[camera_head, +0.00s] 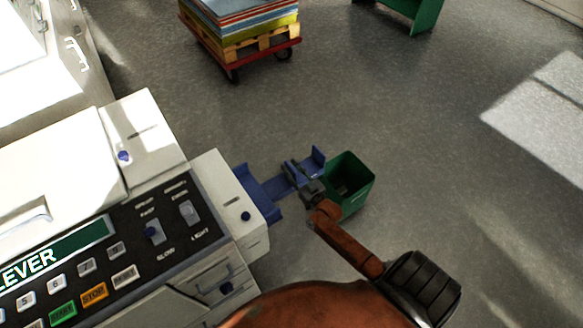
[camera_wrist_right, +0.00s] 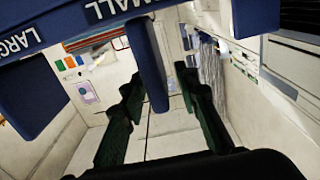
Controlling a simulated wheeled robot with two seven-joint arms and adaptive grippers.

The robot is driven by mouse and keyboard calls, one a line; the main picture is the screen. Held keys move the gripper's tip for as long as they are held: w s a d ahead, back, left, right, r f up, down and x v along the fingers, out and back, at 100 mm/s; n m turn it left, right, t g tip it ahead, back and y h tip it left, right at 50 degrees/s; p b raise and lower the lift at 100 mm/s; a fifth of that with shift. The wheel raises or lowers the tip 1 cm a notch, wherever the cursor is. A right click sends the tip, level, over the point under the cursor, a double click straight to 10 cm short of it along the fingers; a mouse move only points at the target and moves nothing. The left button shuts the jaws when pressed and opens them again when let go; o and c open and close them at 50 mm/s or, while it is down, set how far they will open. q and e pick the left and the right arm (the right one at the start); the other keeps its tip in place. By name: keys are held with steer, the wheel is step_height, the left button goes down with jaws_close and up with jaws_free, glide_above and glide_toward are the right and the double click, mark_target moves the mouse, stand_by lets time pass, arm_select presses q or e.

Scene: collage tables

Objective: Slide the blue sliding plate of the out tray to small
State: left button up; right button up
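The blue out tray (camera_head: 262,192) juts from the right side of the white copier in the head view. A blue upright part (camera_head: 318,159) shows at its outer end. My right gripper (camera_head: 297,172) is at the tray's outer part and hides some of it. In the right wrist view a blue plate (camera_wrist_right: 148,62) hangs between the spread dark fingers of my right gripper (camera_wrist_right: 160,92), with a gap on its right. Whether it touches the left finger I cannot tell. The lettering SMALL and LARGE shows on the blue tray edge (camera_wrist_right: 75,27). My left gripper is not in view.
The copier's control panel (camera_head: 120,250) is at lower left. A green bin (camera_head: 353,193) stands on the floor close beyond my right gripper. A pallet cart (camera_head: 250,48) with stacked paper stands at the top. Open grey floor lies to the right.

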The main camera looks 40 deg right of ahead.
steer(key=shift+s+f, duration=0.1)
steer(key=shift+s, duration=0.1)
steer(key=s+a, duration=0.1)
steer(key=s, duration=1)
steer(key=shift+s, duration=0.3)
